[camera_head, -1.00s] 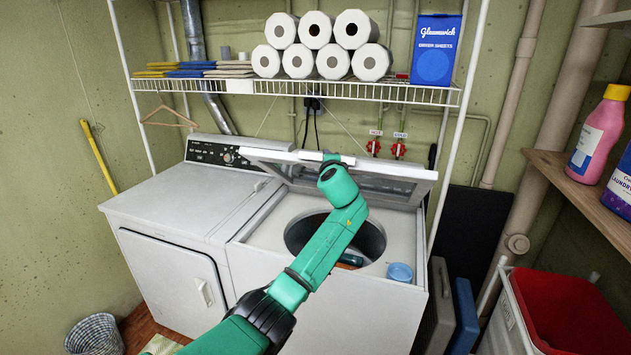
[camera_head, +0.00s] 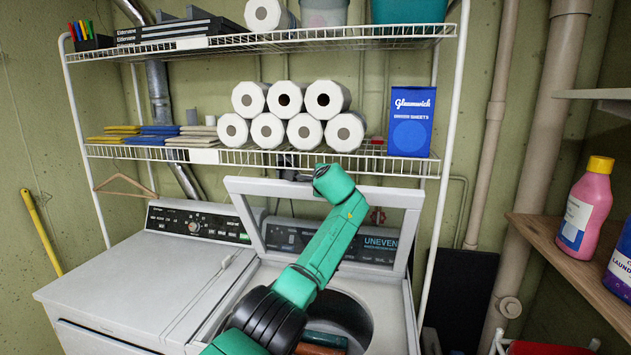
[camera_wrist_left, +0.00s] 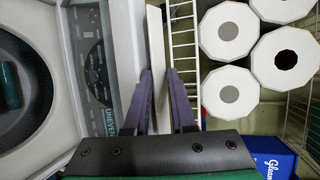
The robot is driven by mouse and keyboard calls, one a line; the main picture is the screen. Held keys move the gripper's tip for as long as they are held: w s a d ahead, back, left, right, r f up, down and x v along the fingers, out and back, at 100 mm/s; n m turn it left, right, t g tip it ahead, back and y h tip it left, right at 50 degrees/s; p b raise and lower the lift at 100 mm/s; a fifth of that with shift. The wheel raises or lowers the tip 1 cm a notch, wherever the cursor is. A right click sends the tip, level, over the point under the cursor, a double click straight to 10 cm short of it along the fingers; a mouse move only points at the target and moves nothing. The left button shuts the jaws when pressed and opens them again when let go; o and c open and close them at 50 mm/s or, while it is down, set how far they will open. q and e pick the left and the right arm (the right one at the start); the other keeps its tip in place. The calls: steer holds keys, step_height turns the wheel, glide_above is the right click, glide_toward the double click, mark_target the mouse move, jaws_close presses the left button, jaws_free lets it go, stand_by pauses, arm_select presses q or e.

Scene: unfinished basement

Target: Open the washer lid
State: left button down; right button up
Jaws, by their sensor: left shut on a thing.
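The white washer lid (camera_head: 402,197) with its clear window stands raised, near upright, at the back of the washer (camera_head: 392,305). In the head view the round tub opening below it is uncovered, with dark green and reddish-brown items inside. My left gripper (camera_head: 316,172) is at the lid's top edge, its fingers mostly hidden behind my wrist. In the left wrist view the lid edge (camera_wrist_left: 157,60) runs between the two dark fingers of that gripper (camera_wrist_left: 160,95), shut on it. My right gripper is in neither view.
A wire shelf (camera_head: 230,156) with paper towel rolls (camera_head: 267,131) and a blue box (camera_head: 410,121) is close behind and above the lid. A white dryer (camera_head: 130,290) adjoins on the left. A wooden shelf (camera_head: 560,255) with bottles is at right.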

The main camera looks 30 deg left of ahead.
arm_select(q)
steer(key=shift+f, duration=0.1)
steer(key=c, duration=0.8)
jaws_free()
steer(key=shift+o, duration=0.4)
steer(key=shift+s+d, duration=0.15)
steer(key=shift+s, duration=0.15)
steer(key=shift+w, duration=0.1)
steer(key=b+v, duration=0.8)
steer(key=v, duration=0.6)
steer(key=shift+s+d+r+b, duration=0.15)
steer(key=shift+s+r+b, duration=0.1)
steer(key=shift+b, duration=0.05)
